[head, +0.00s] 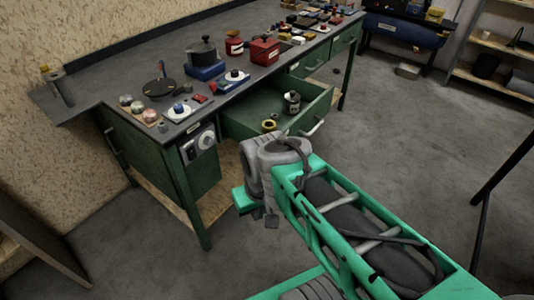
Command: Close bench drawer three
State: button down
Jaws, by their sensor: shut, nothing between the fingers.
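The green workbench (128,62) runs along the wall from left to back right. One of its drawers (318,108) stands pulled out, its front and silver handle (318,127) facing right. No number shows on the drawers. Two other green drawer fronts (308,62) further along look shut. My gripper (258,215) is shut and empty, partly hidden by my grey wrist. It is in front of the open drawer's near side in the picture; I cannot tell whether it touches.
The bench top holds a pan (160,86), a red box (265,50), a dark pot (202,50) and many small items. A bench leg (192,205) stands left of my gripper. Grey floor (420,125) lies free to the right. Shelves (495,45) stand at the back right.

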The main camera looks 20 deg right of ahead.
aim_at(242, 121)
jog(key=u, duration=0.05)
jog(key=i, duration=1)
jog(key=z, duration=0.35)
